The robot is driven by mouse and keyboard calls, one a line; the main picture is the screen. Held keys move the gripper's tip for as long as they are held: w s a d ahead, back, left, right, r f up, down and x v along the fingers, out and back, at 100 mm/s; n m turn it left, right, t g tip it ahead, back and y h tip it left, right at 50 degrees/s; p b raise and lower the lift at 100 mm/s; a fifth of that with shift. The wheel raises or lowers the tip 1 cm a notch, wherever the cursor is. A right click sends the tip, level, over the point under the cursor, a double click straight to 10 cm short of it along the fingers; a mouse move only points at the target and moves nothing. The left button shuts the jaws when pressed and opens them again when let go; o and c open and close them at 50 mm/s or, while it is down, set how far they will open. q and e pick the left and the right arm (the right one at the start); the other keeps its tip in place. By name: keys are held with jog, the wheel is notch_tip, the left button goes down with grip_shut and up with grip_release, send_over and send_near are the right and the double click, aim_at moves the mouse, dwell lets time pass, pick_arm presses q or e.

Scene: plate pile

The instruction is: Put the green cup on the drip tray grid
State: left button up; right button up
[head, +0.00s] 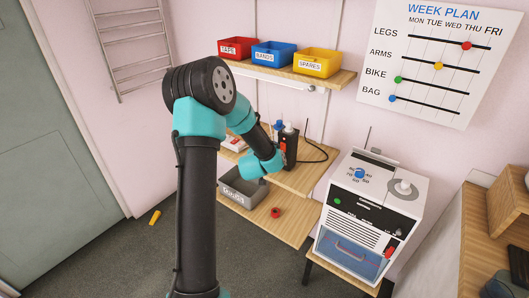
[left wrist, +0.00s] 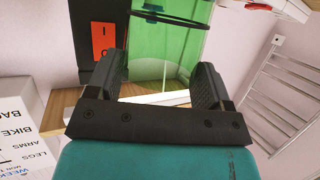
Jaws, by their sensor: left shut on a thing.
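In the left wrist view, the green cup (left wrist: 178,40) is clear green and shows between the two black fingers of my left gripper (left wrist: 160,75), which is shut on it. Its upper part in that picture is cut off by the frame edge. Right beside it is a black body with a red I/O switch (left wrist: 103,42). In the head view, my left forearm reaches to the black machine (head: 290,147) on the wooden shelf; the fingers and the cup are not clearly seen there. I cannot make out the drip tray grid. My right gripper is not in view.
A grey tools bin (head: 243,187) and a red round thing (head: 275,212) are on the lower wooden surface. Red, blue and yellow bins (head: 317,62) stand on the shelf above. A white appliance (head: 370,215) with knobs stands to the right. A dark cable lies beside the machine.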

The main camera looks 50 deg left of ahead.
pick_arm(q)
jog(key=s+d+r+m+t+h, duration=0.1)
jog(key=s+d+r+m+h, duration=0.1)
jog(key=d, duration=0.6)
jog(key=s+d+r+m+t+h, duration=0.1)
jog(key=s+d+r+m+h, duration=0.2)
jog(key=d, duration=0.5)
jog(key=r+m+h, duration=0.1)
jog(key=m+h, duration=0.1)
jog(key=h, duration=0.1)
jog(key=shift+d+r+m+h, duration=0.2)
jog(key=shift+d+m+h, duration=0.1)
jog(key=shift+d+h, duration=0.1)
